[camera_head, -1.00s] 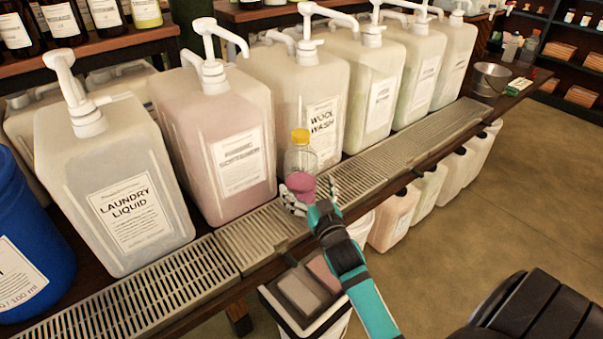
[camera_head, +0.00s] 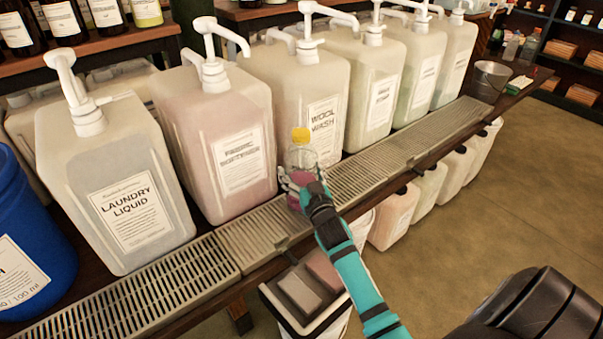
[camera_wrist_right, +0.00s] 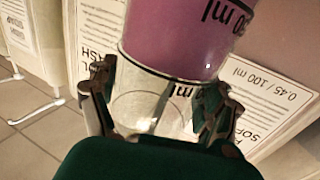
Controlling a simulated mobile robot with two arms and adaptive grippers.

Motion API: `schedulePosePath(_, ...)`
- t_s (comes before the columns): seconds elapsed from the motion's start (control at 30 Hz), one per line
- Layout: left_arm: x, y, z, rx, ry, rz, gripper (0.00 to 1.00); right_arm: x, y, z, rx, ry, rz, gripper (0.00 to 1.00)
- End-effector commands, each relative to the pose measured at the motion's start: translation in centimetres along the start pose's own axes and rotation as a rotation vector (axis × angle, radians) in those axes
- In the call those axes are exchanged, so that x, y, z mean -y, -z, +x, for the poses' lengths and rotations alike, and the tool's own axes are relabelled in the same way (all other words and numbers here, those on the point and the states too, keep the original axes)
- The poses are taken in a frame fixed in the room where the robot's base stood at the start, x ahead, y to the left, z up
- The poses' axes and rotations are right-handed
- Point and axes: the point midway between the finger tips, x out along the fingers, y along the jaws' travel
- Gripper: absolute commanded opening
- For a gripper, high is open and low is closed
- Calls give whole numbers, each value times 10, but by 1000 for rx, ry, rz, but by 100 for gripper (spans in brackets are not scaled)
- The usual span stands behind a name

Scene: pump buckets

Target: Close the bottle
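The small clear bottle (camera_head: 303,158) holds pink liquid and has a yellow cap (camera_head: 300,135) on its top. It is upright at the metal drip grate, in front of the wool wash container. Whether the cap is tight I cannot tell. My right gripper (camera_head: 304,184) is at the bottle's lower part, with its fingers on either side. In the right wrist view the bottle (camera_wrist_right: 172,45) appears between the two fingers of my right gripper (camera_wrist_right: 160,100). Whether both fingers press on it I cannot tell. My left gripper is not in view.
Large pump containers, including laundry liquid (camera_head: 115,180) and wool wash (camera_head: 300,90), stand in a row behind the drip grate (camera_head: 190,275). A blue drum (camera_head: 30,245) is at the left and a metal bucket (camera_head: 490,78) at the far right.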

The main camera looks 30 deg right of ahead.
Motion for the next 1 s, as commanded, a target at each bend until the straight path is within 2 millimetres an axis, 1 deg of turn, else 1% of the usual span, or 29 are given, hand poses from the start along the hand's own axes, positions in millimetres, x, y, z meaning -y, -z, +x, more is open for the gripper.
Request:
schedulePosePath(0.03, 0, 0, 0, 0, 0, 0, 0, 0, 0, 0, 0, 0, 0, 62)
schedulePosePath(0.33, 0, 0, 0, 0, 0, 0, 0, 0, 0, 0, 1, 0, 0, 23)
schedulePosePath(0.43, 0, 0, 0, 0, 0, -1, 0, 0, 0, 0, 1, 0, 0, 23)
schedulePosePath(0.47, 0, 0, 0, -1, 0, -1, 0, 0, 0, 0, 1, 0, 0, 82)
schedulePosePath(0.5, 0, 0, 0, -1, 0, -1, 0, 0, 0, 0, 1, 0, 0, 87)
schedulePosePath(0.6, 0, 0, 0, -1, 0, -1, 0, 0, 0, 0, 1, 0, 0, 100)
schedulePosePath(0.87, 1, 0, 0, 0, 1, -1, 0, 0, 0, -1, 1, 0, 0, 100)
schedulePosePath(0.97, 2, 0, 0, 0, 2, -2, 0, 0, -1, -6, 1, 0, 0, 100)
schedulePosePath(1.0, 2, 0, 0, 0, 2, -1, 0, 0, -1, -10, 2, 0, 1, 100)
